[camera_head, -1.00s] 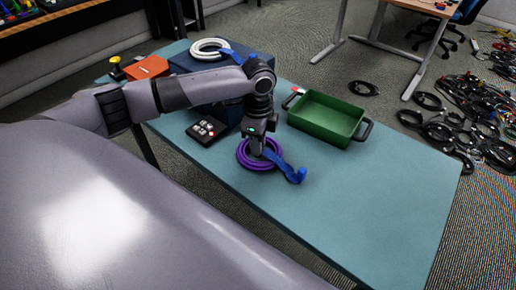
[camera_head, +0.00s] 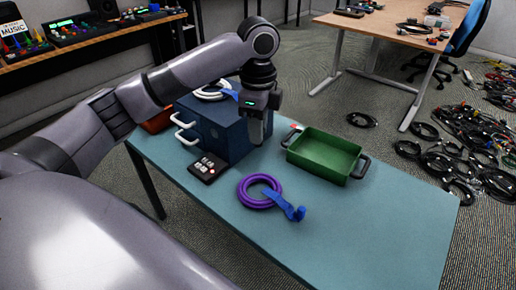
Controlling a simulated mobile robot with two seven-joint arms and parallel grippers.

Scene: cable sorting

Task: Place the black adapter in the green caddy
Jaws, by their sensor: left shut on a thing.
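My left gripper (camera_head: 258,141) is raised above the table, in front of the right side of the blue drawer box. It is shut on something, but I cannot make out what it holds. The green caddy (camera_head: 332,172), an open tray with dark end handles, stands to its right, apart from it, and its visible inside looks empty. A small black box with several white squares (camera_head: 208,167) lies on the table in front of the drawer box; I cannot tell whether it is the black adapter. My right gripper is out of view.
A purple cable coil with a blue strap (camera_head: 249,202) lies in front of the caddy. The blue drawer box (camera_head: 226,138) has a white cable coil (camera_head: 209,94) on top. An orange-red box (camera_head: 157,122) is partly hidden behind my arm. The right front of the table (camera_head: 375,225) is clear.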

